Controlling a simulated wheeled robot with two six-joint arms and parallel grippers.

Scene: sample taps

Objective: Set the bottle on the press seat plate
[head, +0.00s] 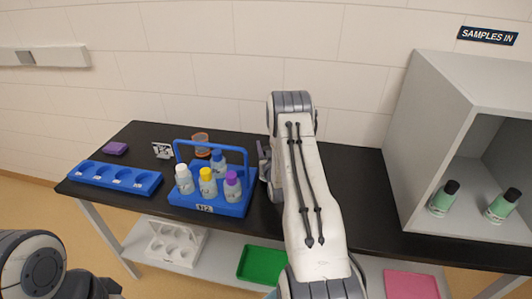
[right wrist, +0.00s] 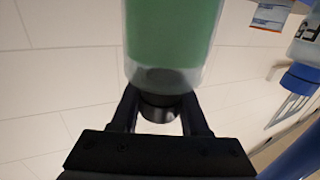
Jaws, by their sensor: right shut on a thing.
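My right gripper (head: 264,162) shows only in part in the head view, beside my right arm over the black bench. In the right wrist view its fingers (right wrist: 158,118) are shut on the dark cap end of a bottle (right wrist: 172,38) with a green body. That bottle is hidden behind my arm in the head view. No bench surface shows touching it in the wrist view. I cannot make out a press seat plate in either view. Part of my left arm shows at the lower left of the head view, but its gripper cannot be made out.
A blue carrier (head: 205,208) with several capped bottles stands left of my right arm. A grey cabinet (head: 425,105) at right holds two green bottles (head: 444,198).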

